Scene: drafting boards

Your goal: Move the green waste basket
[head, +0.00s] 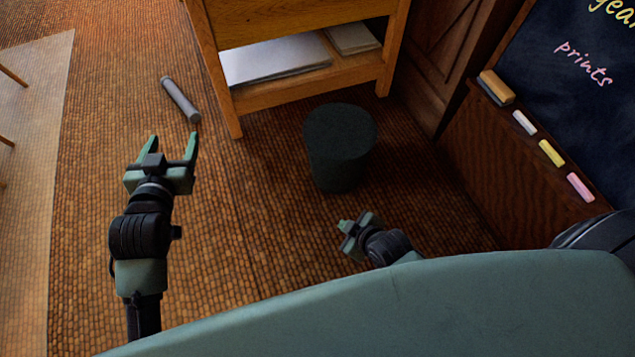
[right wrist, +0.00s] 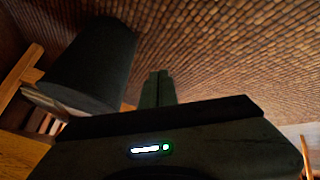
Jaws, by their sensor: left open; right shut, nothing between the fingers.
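The dark green waste basket (head: 338,150) stands upright on the woven floor in the middle of the head view, in front of the wooden shelf unit. In the right wrist view the basket (right wrist: 92,65) shows dark at the upper left. My right gripper (head: 343,228) is shut and empty, just below the basket in the head view and apart from it. Its closed fingers (right wrist: 157,88) show in the right wrist view, to the right of the basket. My left gripper (head: 171,140) is open and empty, well left of the basket.
A wooden unit (head: 308,84) with papers on its shelf stands behind the basket. A grey tube (head: 180,99) lies on the floor beyond my left gripper. A chalkboard (head: 575,85) with a chalk ledge stands at right. Floor between my grippers is clear.

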